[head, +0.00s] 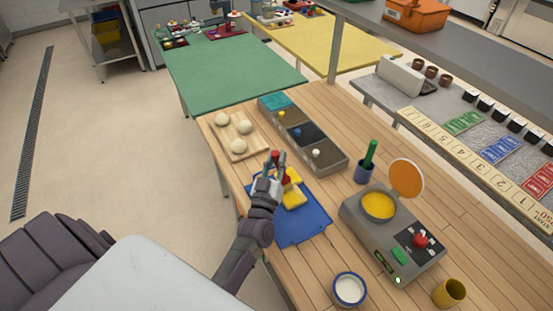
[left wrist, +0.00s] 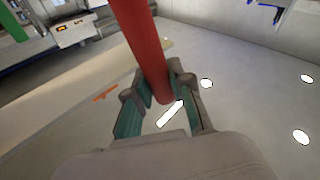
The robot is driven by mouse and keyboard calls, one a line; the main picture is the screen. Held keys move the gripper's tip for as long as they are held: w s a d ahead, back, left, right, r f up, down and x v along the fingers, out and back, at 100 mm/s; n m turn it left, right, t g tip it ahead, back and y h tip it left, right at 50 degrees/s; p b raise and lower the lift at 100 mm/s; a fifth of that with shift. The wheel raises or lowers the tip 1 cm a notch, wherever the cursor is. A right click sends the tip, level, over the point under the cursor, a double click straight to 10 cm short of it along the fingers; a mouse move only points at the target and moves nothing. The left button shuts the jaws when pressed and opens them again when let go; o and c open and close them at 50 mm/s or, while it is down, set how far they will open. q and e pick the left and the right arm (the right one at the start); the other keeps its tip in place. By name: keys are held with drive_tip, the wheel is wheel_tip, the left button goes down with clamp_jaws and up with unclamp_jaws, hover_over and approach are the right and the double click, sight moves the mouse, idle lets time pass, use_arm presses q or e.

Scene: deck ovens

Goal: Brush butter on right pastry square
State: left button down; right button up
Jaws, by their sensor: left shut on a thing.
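My left gripper (head: 276,160) is shut on a red handle (head: 275,157), probably a brush, above the blue tray (head: 307,226). The red handle (left wrist: 147,50) also shows in the left wrist view, between the two fingers (left wrist: 160,100). Yellow pastry squares (head: 294,197) lie on the tray, just beside and partly behind the gripper. The brush's lower end is partly hidden and I cannot tell if it touches a square. A round pan of yellow butter (head: 379,206) sits in a grey warmer (head: 365,232), its orange lid (head: 407,178) raised. My right gripper is not in view.
A wooden board (head: 246,152) with dough balls and a grey compartment box (head: 330,160) lie behind the tray. A green-handled tool (head: 371,152) stands in a blue cup (head: 364,174). A bowl of white liquid (head: 349,289) and a yellow cup (head: 449,292) are at the front.

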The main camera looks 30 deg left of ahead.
use_arm(q)
drive_tip(key=d, duration=0.2)
drive_tip(key=s+d+p, duration=0.1)
drive_tip(key=d, duration=0.2)
drive_tip(key=shift+s, duration=0.15)
idle(0.5)
drive_tip(key=shift+w+d, duration=0.1)
drive_tip(key=shift+w, duration=0.35)
drive_tip(key=shift+w+a+b, duration=0.15)
drive_tip(key=shift+w+a, duration=0.25)
drive_tip(key=shift+a, duration=0.35)
drive_tip(key=shift+w+a+b, duration=0.2)
drive_tip(key=shift+w+a, duration=0.2)
drive_tip(key=shift+a, duration=0.35)
drive_tip(key=shift+w+a+b, duration=0.15)
drive_tip(key=shift+w+a, duration=0.25)
drive_tip(key=shift+a, duration=0.35)
